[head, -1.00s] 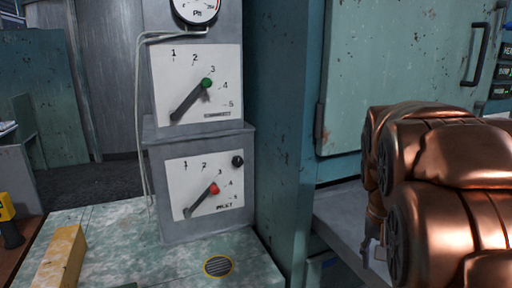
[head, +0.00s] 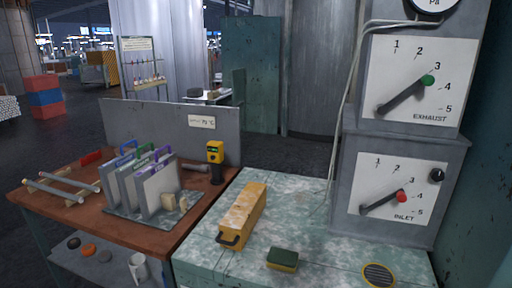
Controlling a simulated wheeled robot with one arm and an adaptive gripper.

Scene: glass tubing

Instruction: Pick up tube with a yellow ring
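Pale rods that look like tubes (head: 50,191) lie on the left end of the brown bench (head: 150,236), resting across small wooden supports (head: 73,201). They are small in the head view, and I cannot make out a yellow ring on any of them. My gripper is not in view, so I cannot see whether it holds anything.
A rack of upright panels (head: 146,187) and a yellow handheld device (head: 215,153) stand on the bench. A yellow box with a handle (head: 242,215) and a green-yellow sponge (head: 283,259) lie on the green worktop (head: 310,200). A gauge cabinet (head: 402,140) stands at right.

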